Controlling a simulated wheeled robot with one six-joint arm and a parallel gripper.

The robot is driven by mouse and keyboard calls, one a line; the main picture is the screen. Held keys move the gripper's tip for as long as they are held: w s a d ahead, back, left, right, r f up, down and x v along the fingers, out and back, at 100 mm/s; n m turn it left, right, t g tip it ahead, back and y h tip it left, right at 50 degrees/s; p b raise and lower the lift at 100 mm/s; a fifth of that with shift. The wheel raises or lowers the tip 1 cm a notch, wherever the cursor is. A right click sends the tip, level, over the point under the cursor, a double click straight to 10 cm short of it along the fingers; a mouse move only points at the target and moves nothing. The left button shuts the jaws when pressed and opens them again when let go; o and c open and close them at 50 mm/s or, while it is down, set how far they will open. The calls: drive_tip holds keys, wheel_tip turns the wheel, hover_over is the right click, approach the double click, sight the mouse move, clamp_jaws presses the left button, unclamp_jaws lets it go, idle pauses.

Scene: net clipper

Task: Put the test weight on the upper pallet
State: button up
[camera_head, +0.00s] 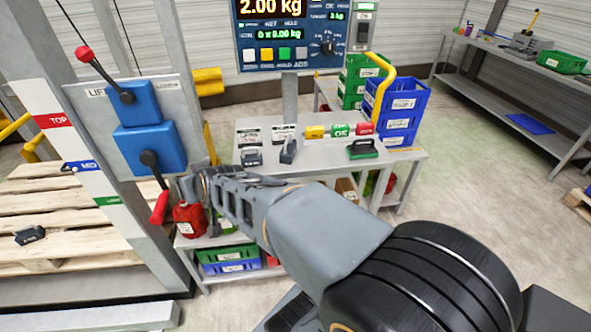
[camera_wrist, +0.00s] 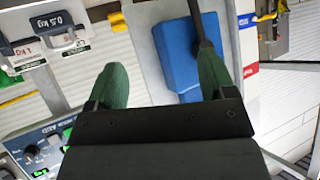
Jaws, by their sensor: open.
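Several dark block-shaped weights show in the head view: one (camera_head: 30,234) lies on the wooden pallet (camera_head: 75,250) at the left, two others (camera_head: 251,156) (camera_head: 289,150) stand on the grey table. I cannot tell which is the test weight. My gripper (camera_head: 190,188) is beside the lower lever's red handle (camera_head: 160,207) on the lift panel. In the wrist view my gripper (camera_wrist: 162,80) is open, its green fingers apart with the white panel behind them. A blue lever box (camera_wrist: 178,55) and black lever (camera_wrist: 203,30) show near the right finger; contact is unclear.
The lift post (camera_head: 70,150) carries TOP, MID and green marks. The upper lever (camera_head: 105,73) has a red knob. The table (camera_head: 320,165) also holds small coloured blocks and a green-handled item. A display (camera_head: 288,38) reads 2.00 kg.

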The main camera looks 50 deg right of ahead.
drive_tip(key=w+d+f+m+t+h+b, duration=0.1)
drive_tip(key=w+d+f+m+h+b, duration=0.15)
drive_tip(key=d+f, duration=0.25)
drive_tip(key=m+g+h+b, duration=0.3)
drive_tip(key=m+h+b, duration=0.4)
drive_tip(key=h+b, duration=0.4)
approach(285, 154)
drive_tip(key=shift+g+h, duration=0.5)
drive_tip(key=shift+h, duration=0.15)
drive_tip(key=x, duration=0.4)
drive_tip(key=f+x, duration=0.1)
drive_tip(key=shift+w+d, duration=0.15)
drive_tip(key=shift+w, duration=0.45)
drive_tip(key=shift+x, duration=3.05)
clamp_jaws()
drive_tip(key=shift+r, duration=0.2)
